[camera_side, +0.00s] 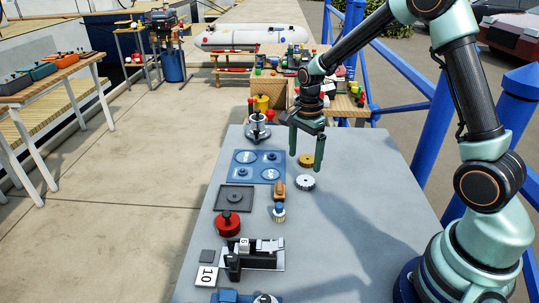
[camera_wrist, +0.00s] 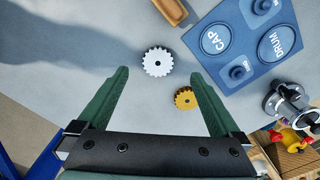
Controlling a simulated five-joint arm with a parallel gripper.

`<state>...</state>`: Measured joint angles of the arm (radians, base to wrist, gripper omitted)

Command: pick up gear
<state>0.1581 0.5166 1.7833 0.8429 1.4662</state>
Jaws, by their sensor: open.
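A silver toothed gear (camera_side: 305,183) lies flat on the grey table, and a smaller-looking brass gear (camera_side: 306,160) lies just behind it. In the wrist view the silver gear (camera_wrist: 158,61) is ahead of the fingertips, near the middle between them. The brass gear (camera_wrist: 185,98) is nearer, between the fingers and toward the right one. My gripper (camera_side: 304,162) has green fingers pointing down above the gears, and it also shows in the wrist view (camera_wrist: 158,75). The fingers are wide apart with nothing held. Neither gear is touched as far as I can see.
A blue board (camera_side: 258,166) marked CAP and DRUM lies left of the gears. A wooden-topped piece (camera_side: 279,191), a grey square tray (camera_side: 235,198), a red knobbed part (camera_side: 228,223) and a metal fixture (camera_side: 257,128) stand nearby. The table's right side is clear.

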